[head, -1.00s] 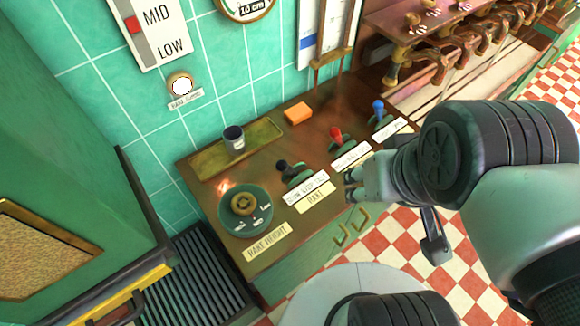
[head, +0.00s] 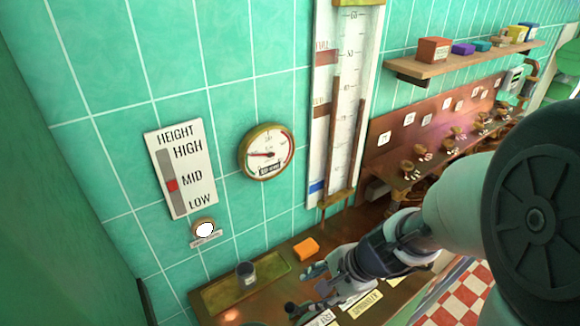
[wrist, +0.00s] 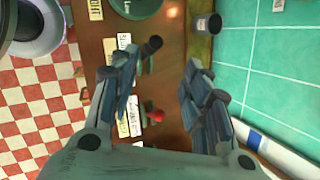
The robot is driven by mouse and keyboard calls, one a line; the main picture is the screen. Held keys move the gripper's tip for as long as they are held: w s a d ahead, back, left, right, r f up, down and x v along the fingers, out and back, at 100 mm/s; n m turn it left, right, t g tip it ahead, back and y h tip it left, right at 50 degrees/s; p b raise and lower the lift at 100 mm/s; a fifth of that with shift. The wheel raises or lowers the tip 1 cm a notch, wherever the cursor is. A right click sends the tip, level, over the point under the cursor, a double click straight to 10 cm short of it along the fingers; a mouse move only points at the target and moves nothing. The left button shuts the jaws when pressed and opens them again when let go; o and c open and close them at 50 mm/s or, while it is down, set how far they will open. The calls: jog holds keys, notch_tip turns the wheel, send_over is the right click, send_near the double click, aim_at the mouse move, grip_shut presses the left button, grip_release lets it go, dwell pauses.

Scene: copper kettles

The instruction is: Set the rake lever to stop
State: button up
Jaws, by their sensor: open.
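The rake lever is a short handle with a black knob (head: 291,309) on the brown counter, near the bottom edge of the head view. Its black knob also shows in the wrist view (wrist: 152,45) beside pale label plates (wrist: 124,42); the lettering is too small to tell its setting. My gripper (head: 316,280) is open and empty above the counter, close to the lever. In the wrist view the fingers (wrist: 160,72) are spread apart, with the black knob just beyond and between their tips. No contact with the knob is visible.
A red-knobbed lever (wrist: 154,114) stands nearby, between the fingers in the wrist view. A dark cup (head: 246,273) sits on a tray, and an orange block (head: 306,248) lies behind my gripper. A round dial (wrist: 137,6) is beyond the lever. The tiled wall (head: 90,180) bounds the back.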

aim_at(294, 306)
jog(key=w+a+f+m+b, duration=0.1)
jog(key=a+f+b, duration=0.1)
jog(key=f, duration=0.4)
jog(key=w+a+f+m+b, duration=0.1)
jog(key=w+a+f+b, duration=0.1)
jog(key=f, duration=0.4)
jog(key=w+a+f+m+b, duration=0.1)
jog(key=a+f+b, duration=0.1)
jog(key=f, duration=0.4)
jog(key=shift+w+f+b, duration=0.25)
jog(key=shift+f+b, duration=0.05)
jog(key=shift+b, duration=0.25)
jog(key=shift+c, duration=0.3)
grip_shut()
